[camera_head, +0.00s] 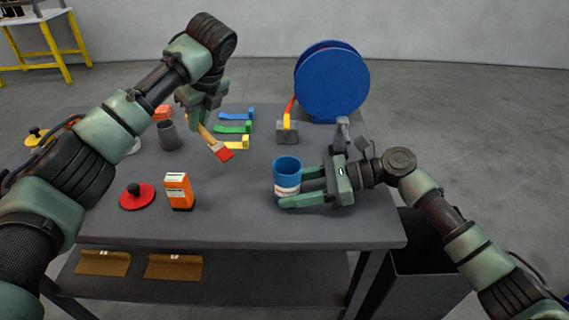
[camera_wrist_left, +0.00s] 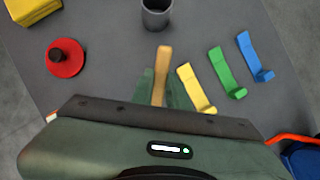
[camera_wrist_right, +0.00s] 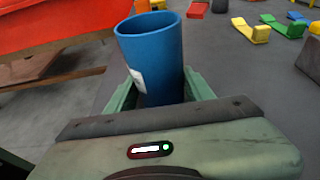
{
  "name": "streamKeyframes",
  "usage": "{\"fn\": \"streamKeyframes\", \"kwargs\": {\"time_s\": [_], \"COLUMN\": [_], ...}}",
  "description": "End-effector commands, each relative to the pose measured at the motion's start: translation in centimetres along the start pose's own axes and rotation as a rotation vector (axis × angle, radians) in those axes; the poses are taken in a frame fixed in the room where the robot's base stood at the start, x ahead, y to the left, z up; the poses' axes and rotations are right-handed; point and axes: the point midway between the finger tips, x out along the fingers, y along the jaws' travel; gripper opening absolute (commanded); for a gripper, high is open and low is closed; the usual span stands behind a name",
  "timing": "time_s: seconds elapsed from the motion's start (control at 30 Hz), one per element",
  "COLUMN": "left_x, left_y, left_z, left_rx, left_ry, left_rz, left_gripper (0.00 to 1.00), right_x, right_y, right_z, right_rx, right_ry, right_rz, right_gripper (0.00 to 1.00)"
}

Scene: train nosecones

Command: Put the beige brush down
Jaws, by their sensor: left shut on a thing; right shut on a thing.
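The beige brush (camera_head: 213,145) has a light wooden handle and a red tip. My left gripper (camera_head: 203,117) is shut on its handle and holds it tilted over the table, red tip down toward the right. Whether the tip touches the table I cannot tell. In the left wrist view the handle (camera_wrist_left: 161,75) sticks out between the fingers; the tip is hidden. My right gripper (camera_head: 303,188) is shut on a blue cup (camera_head: 287,170) with a white label, at the table's right part. The cup also shows in the right wrist view (camera_wrist_right: 150,55).
The grey table (camera_head: 240,215) has free room in its front middle. A grey cup (camera_head: 168,136), an orange box (camera_head: 179,191) and a red disc (camera_head: 137,197) stand left. A blue reel (camera_head: 332,85) stands at the back.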

Motion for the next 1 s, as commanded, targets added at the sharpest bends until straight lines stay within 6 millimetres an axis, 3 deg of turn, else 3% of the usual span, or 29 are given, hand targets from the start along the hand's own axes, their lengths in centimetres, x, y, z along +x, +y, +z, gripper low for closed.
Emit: {"fn": "streamKeyframes", "kwargs": {"time_s": [0.27,0.4,0.6,0.7,0.87,1.0], "left_x": [-6.5,-12.0,-20.7,-23.7,-26.3,-25.6], "left_y": [-4.7,-5.8,-4.3,-2.9,-1.1,-0.7], "left_z": [-6.2,-10.0,-14.4,-15.6,-16.3,-17.0], "left_rx": [0.342,0.45,0.508,0.512,0.512,0.515], "left_ry": [-0.434,-0.669,-0.915,-0.983,-1.035,-1.047], "left_rz": [-0.267,-0.455,-0.687,-0.752,-0.801,-0.807], "left_gripper": [0.0,0.0,0.0,0.0,0.0,0.0], "right_x": [0.0,0.0,0.0,0.0,0.0,0.0], "right_y": [0.0,0.0,0.0,0.0,0.0,0.0], "right_z": [-0.1,-0.1,-0.1,-0.1,-0.1,-0.1], "right_rx": [0.001,0.001,0.001,0.001,0.001,0.001], "right_ry": [0.001,0.001,0.002,0.001,0.001,0.001], "right_rz": [0.0,0.0,0.0,0.0,0.0,0.0], "right_gripper": [0.3,0.3,0.3,0.3,0.3,0.3]}}
